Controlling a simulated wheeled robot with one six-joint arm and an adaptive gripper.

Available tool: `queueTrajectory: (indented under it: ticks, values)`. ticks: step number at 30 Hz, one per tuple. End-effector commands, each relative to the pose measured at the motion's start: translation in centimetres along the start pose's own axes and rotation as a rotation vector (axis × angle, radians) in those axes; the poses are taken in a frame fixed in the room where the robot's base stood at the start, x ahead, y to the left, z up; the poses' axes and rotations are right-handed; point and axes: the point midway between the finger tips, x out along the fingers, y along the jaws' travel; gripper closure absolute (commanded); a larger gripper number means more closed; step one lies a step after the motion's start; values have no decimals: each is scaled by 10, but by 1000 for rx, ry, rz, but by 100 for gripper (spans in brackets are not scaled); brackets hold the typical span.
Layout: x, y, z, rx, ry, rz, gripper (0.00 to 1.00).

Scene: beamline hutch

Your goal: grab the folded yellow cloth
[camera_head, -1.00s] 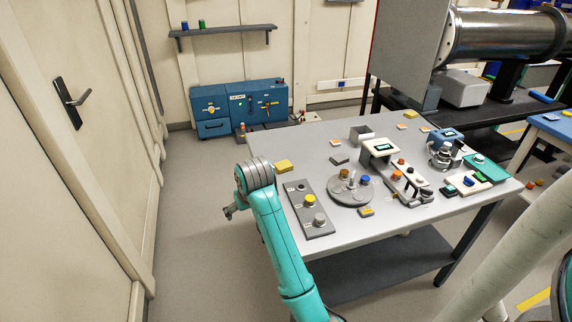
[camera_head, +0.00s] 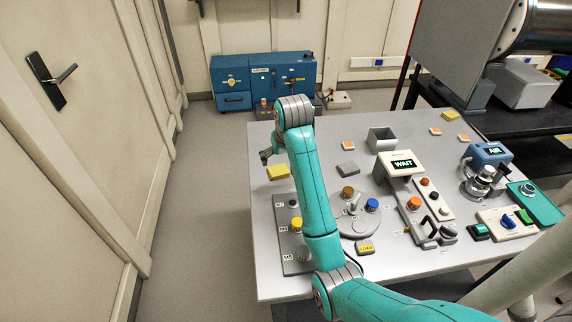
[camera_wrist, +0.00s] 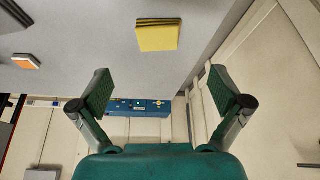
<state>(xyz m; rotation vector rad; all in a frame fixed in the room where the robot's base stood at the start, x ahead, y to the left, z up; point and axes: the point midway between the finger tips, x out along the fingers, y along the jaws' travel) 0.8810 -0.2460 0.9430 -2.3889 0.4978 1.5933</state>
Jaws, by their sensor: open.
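The folded yellow cloth (camera_head: 278,172) lies flat on the left part of the grey table, near its left edge. In the wrist view the cloth (camera_wrist: 158,37) is a small yellow square with a dark, layered edge, above the gap between the fingers. My gripper (camera_head: 266,156) appears small at the left end of my arm, close to the cloth in the head view. In the wrist view my gripper (camera_wrist: 160,92) has its two fingers spread wide with nothing between them. The cloth is apart from both fingers there.
A grey button panel (camera_head: 292,262) and a round turntable (camera_head: 353,225) stand on the table (camera_head: 400,280). An orange-topped block (camera_head: 348,145) and a grey block (camera_head: 347,170) lie right of the cloth. Another yellow piece (camera_head: 451,115) lies at the back. A blue cabinet (camera_head: 262,82) stands beyond.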

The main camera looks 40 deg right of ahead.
Motion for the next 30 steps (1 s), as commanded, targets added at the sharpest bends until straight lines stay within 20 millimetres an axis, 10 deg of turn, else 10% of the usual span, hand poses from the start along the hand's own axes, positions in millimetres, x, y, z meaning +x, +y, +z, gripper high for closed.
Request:
queueTrajectory:
  ticks: [30]
  values:
    - [104, 0, -7, 0, -2, 0, 0]
